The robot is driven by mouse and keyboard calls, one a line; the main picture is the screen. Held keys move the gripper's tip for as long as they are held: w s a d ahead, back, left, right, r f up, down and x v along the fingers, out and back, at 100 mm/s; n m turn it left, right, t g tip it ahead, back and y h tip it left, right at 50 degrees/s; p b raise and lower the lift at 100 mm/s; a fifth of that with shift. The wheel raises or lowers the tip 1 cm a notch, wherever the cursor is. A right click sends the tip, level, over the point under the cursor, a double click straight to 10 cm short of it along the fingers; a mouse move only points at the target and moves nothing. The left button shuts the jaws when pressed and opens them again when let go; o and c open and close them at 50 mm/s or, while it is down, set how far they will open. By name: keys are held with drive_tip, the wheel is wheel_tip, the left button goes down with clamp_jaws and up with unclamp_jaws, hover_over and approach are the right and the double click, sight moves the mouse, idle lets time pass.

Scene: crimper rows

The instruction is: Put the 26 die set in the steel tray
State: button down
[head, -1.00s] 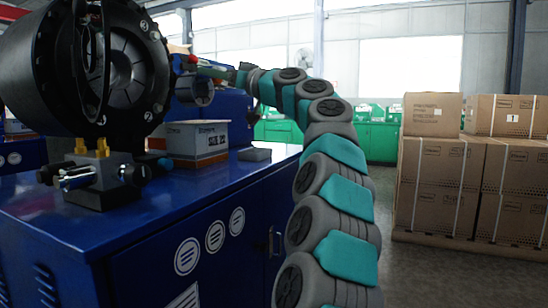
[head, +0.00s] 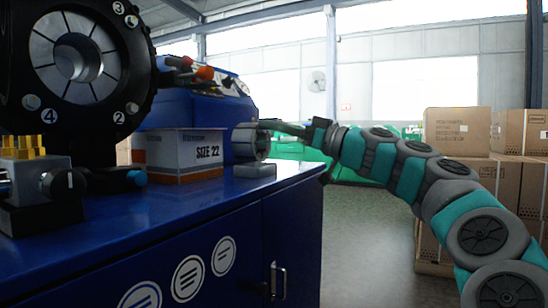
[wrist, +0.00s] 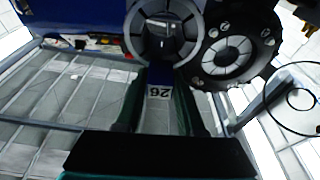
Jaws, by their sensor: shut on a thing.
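The 26 die set (head: 246,143) is a round grey ring of metal segments in the head view. My gripper (head: 280,126) is shut on it, reaching in from the right. The die set hangs near the cabinet's far right edge, beside the white box and just above a small grey block. In the wrist view the die set (wrist: 165,28) is beyond the fingertips of my gripper (wrist: 160,78), and an upside-down "26" label (wrist: 160,92) shows between the fingers. I cannot make out a steel tray in either view.
The black crimper head (head: 120,70) stands at left on the blue cabinet (head: 200,225); it also shows in the wrist view (wrist: 265,38). A white "SIZE 22" box (head: 185,155) and the grey block (head: 254,171) are on the cabinet top. Cartons (head: 457,132) stand at right; floor between is open.

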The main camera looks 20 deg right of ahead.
drive_tip(key=w+d+f+p, duration=0.1)
drive_tip(key=w+d+p, duration=0.2)
drive_tip(key=w, duration=1)
drive_tip(key=d, duration=0.3)
drive_tip(key=shift+w, duration=0.4)
drive_tip(key=shift+w, duration=0.15)
drive_tip(key=shift+d+f+b, duration=0.1)
drive_tip(key=shift+f+b, duration=0.25)
drive_tip(key=shift+f, duration=1.5)
drive_tip(key=c, duration=0.5)
unclamp_jaws()
drive_tip(key=shift+f, duration=0.2)
